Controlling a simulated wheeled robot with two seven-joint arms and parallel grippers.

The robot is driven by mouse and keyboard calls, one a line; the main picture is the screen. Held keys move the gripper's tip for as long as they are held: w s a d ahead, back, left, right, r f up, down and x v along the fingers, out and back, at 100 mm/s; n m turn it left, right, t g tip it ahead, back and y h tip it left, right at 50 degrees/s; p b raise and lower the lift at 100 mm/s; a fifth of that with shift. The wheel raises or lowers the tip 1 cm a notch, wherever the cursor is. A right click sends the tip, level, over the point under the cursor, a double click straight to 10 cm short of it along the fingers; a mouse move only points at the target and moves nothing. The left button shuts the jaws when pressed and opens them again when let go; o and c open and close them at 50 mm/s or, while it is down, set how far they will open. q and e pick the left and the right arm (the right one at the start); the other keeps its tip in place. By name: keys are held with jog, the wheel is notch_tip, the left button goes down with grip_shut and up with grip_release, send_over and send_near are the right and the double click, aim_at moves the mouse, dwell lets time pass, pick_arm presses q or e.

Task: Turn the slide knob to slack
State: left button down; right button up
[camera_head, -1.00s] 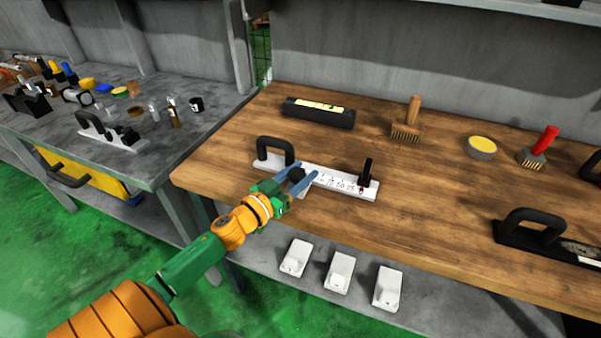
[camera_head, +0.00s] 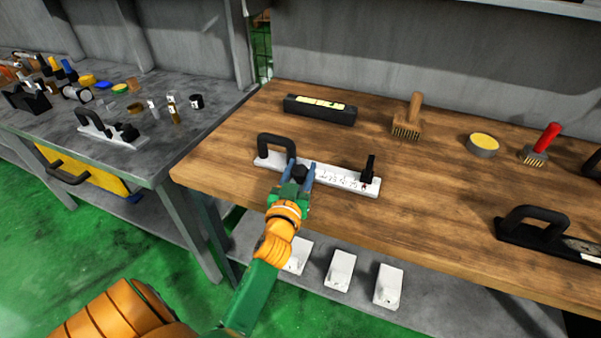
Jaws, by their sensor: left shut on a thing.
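A white slide plate (camera_head: 335,178) lies on the wooden bench, with a black arched handle at its left end and a black upright piece (camera_head: 368,168) at its right end. Small marks run along the plate's right half. A dark knob (camera_head: 300,173) stands on the plate just right of the handle. My left gripper (camera_head: 301,171) has its blue fingers on either side of this knob and is shut on it. The knob's lower part and its pointing direction are too small to tell. My right gripper is not in view.
On the wooden bench (camera_head: 420,215) stand a black level (camera_head: 319,110), a wooden brush (camera_head: 409,117), a round tin (camera_head: 483,146) and a red-handled brush (camera_head: 541,144). White boxes (camera_head: 340,270) sit on the shelf below. A cluttered grey table (camera_head: 160,165) stands left.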

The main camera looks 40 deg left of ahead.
pick_arm(q)
jog(key=shift+n+y, duration=0.3)
jog(key=shift+y, duration=0.1)
jog(key=shift+c, duration=1.7)
grip_release()
jog(key=shift+d, duration=0.1)
